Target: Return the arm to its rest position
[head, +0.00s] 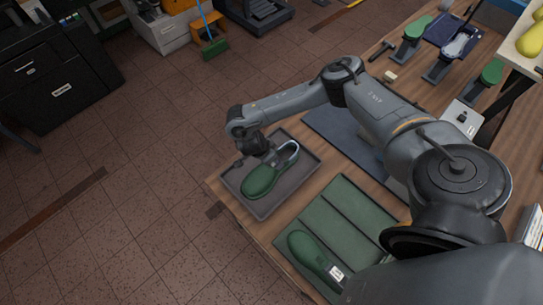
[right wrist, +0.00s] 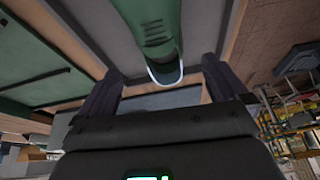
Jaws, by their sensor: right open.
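A green shoe last (head: 262,180) lies in a grey tray (head: 233,190) at the table's near left corner. The fingers are spread, with visible gaps to the last on both sides. My left gripper is not in view.
A green compartmented tray (head: 340,215) beside the grey tray holds another green last (head: 309,254) with a white label. A blue-grey mat (head: 335,132) lies behind. Green-topped stands (head: 412,34) and a hammer (head: 382,50) are farther back. Tiled floor is open at left.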

